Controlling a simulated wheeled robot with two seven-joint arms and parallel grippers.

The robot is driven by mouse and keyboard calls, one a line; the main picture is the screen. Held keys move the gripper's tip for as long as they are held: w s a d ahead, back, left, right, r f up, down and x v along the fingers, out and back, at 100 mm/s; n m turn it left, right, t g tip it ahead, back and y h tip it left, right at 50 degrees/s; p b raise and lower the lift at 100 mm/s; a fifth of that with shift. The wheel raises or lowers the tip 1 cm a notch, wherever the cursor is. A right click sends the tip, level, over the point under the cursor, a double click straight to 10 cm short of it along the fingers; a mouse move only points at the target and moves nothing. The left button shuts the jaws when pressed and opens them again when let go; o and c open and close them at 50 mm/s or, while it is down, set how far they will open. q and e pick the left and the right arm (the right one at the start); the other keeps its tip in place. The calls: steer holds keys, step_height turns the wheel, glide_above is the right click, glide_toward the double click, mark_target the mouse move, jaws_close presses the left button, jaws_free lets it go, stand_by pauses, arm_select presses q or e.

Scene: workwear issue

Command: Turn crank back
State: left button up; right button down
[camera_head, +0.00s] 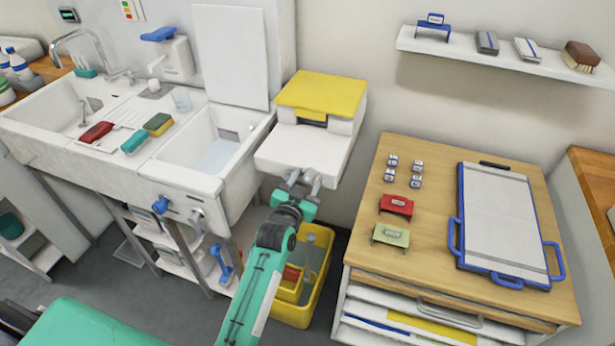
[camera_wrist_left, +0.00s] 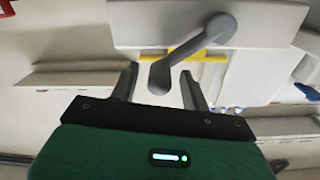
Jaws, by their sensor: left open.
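In the left wrist view a grey crank (camera_wrist_left: 192,46) shows on the face of a white housing (camera_wrist_left: 150,24). Its arm slants from a round pivot at upper right down to a handle end at lower left. My left gripper (camera_wrist_left: 159,72) is open, with one finger on each side of the handle end. I cannot tell whether either finger touches it. In the head view my left gripper (camera_head: 303,179) is at the front lower edge of the white unit (camera_head: 305,148) with a yellow top (camera_head: 322,94). The crank is hard to make out there behind the gripper. My right gripper is not in view.
A white sink (camera_head: 200,150) stands to the left. A yellow bin (camera_head: 318,285) sits below my left arm. A wooden-topped cabinet (camera_head: 435,170) with a blue-framed board (camera_head: 500,220) stands to the right. A white shelf (camera_head: 495,58) is on the wall above it.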

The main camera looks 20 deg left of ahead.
arm_select(q)
steer(key=shift+w, duration=0.5)
steer(key=shift+s, duration=0.1)
jaws_close()
